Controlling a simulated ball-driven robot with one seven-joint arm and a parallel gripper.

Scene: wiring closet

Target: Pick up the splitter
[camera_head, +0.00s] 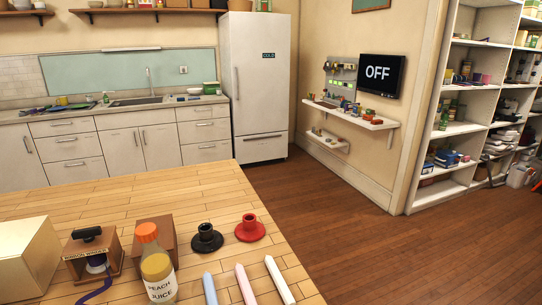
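I cannot make out for sure which thing is the splitter. On the wooden table (215,190) at the front stands a small brown open-fronted box (112,254) with a black piece (87,234) on top. A purple cable (100,290) runs from the box down toward the bottom edge. A wall shelf (352,113) below a screen reading OFF holds several small items, too small to tell apart. My gripper is not in view.
A juice bottle (158,270), a cream box (22,258), black (206,240) and red (250,230) flanged pieces and several chalk-like sticks (279,279) crowd the table's front. Its back is clear. Open floor (350,225) lies right, before white shelving (475,110). A fridge (257,85) stands behind.

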